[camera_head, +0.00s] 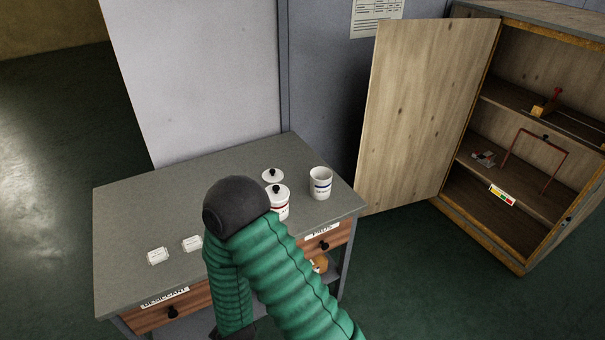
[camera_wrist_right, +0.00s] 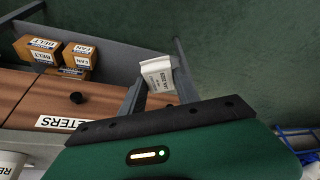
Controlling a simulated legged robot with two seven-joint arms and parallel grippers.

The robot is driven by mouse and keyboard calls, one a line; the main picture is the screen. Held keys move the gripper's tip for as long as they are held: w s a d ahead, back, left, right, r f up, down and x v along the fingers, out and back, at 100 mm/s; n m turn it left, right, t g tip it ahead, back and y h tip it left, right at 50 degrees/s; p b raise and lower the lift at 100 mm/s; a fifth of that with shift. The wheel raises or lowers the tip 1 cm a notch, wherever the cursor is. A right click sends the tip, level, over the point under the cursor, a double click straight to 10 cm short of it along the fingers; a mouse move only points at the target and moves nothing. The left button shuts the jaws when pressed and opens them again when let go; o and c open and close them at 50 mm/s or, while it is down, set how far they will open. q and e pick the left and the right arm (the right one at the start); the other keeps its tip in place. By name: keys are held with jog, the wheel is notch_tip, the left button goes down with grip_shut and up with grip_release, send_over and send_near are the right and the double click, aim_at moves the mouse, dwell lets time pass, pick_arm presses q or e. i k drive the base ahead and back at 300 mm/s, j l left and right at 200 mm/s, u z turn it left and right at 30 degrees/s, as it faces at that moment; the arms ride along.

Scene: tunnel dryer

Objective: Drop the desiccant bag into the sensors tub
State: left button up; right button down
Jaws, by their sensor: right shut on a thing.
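A white desiccant bag with printed text (camera_wrist_right: 158,75) is held between the dark fingers of my right gripper (camera_wrist_right: 161,64) in the right wrist view. The gripper is shut on it, over dark green floor beside the table. In the head view my right arm hides the gripper and bag. An open white tub with a blue band (camera_head: 320,184) stands upright at the table's right back; its label is too small to read. A white lid with a black knob (camera_head: 272,175) lies to its left. My left gripper is out of view.
Two small white packets (camera_head: 158,256) (camera_head: 192,243) lie on the grey table (camera_head: 130,205). Small labelled boxes (camera_wrist_right: 75,54) sit below. An open wooden cabinet (camera_head: 520,258) stands right.

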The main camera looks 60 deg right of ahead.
aim_at(320, 194)
jog(key=k+l+z, duration=0.2)
jog(key=l, duration=1.15)
jog(key=l+z, duration=0.2)
jog(key=l, duration=1.1)
